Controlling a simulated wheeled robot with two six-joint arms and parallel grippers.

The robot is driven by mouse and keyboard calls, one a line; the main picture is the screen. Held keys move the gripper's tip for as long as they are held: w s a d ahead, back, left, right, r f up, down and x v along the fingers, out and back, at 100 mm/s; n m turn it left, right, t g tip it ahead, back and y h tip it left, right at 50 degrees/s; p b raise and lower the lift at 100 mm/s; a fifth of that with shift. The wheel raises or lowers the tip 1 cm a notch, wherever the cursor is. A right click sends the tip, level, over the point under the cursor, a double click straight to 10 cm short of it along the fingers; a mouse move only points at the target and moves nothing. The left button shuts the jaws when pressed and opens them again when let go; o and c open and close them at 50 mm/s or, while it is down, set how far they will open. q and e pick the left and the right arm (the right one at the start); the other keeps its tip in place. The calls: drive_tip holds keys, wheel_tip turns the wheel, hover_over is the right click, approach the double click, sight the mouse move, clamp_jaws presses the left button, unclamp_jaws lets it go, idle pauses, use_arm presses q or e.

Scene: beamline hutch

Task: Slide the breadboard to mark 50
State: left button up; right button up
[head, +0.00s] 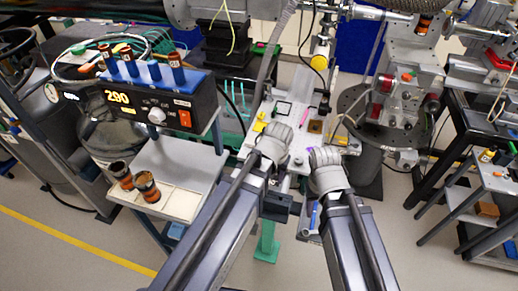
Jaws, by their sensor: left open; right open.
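The breadboard (298,160) is a pale plate in the middle of the head view, with small parts on its top. My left gripper (277,133) is over its near left part. My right gripper (324,154) is at its near right edge, lower right of the left one. Both are open, and nothing shows held in them. The grippers and arms hide much of the plate's near edge. I cannot tell whether either gripper touches the plate. No scale or mark 50 can be read here.
A round metal stage (380,125) stands close on the right. A black table (490,190) is far right. Hoses hang behind the plate.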

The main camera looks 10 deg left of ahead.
use_arm(q)
drive_tip(key=w+a+n+t+b, duration=0.1)
drive_tip(key=w+a+n+t, duration=0.2)
drive_tip(key=w+a, duration=0.75)
drive_tip(key=b+x, duration=0.2)
drive_tip(key=x, duration=0.1)
drive_tip(key=w+b+x, duration=0.1)
drive_tip(key=b+x, duration=0.1)
drive_tip(key=b, duration=0.1)
drive_tip(key=d+b+x, duration=0.1)
drive_tip(key=b+x, duration=0.1)
drive_tip(key=x, duration=0.1)
drive_tip(key=shift+w+b, duration=0.25)
drive_tip(key=shift+b, duration=0.1)
use_arm(e)
wheel_tip(320, 180, down, 9)
drive_tip(key=shift+r, duration=0.1)
use_arm(q)
clamp_jaws()
